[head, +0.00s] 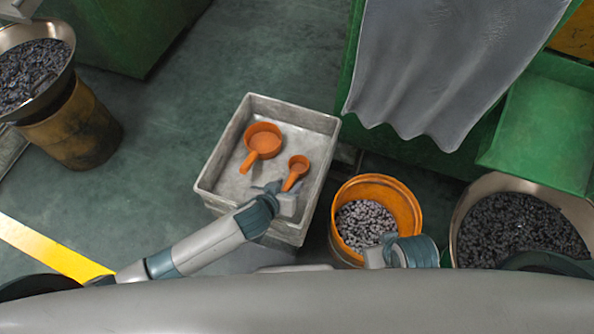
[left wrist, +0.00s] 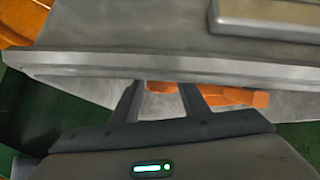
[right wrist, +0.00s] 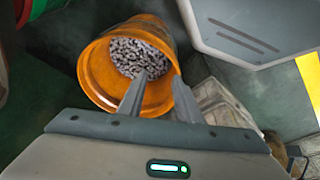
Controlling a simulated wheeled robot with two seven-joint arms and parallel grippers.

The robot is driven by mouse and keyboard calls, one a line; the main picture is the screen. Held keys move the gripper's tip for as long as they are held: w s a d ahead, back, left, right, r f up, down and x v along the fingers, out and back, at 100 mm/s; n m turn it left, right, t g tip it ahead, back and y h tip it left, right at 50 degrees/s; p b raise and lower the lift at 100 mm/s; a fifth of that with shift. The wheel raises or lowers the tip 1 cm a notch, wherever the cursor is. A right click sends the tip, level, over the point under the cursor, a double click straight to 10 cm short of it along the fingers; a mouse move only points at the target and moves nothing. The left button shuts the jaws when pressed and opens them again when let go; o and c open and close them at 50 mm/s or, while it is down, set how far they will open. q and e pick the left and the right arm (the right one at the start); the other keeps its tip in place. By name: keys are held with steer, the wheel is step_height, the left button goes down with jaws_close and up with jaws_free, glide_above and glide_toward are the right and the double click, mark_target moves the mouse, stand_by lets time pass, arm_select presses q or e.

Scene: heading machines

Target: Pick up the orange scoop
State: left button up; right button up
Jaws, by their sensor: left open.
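A larger orange scoop (head: 263,140) and a smaller orange scoop (head: 299,164) lie in a grey bin (head: 225,147). The larger scoop's handle points down and left, the smaller one's toward my left gripper (head: 279,188). My left gripper is open at the near side of the bin, close to the smaller scoop's handle. In the left wrist view its fingers (left wrist: 162,88) are apart, with orange scoop parts (left wrist: 235,97) partly hidden behind them; contact is unclear. My right gripper (right wrist: 157,84) has its fingers apart and empty, in front of an orange bucket (right wrist: 100,75).
The orange bucket (head: 407,204) with small metal pieces stands right of the bin. A larger bowl of dark pieces (head: 515,228) is at the far right, another (head: 32,72) at the upper left. Green machinery with a grey sheet (head: 440,65) stands behind.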

arm_select(q)
steer(key=shift+x, duration=1)
jaws_close()
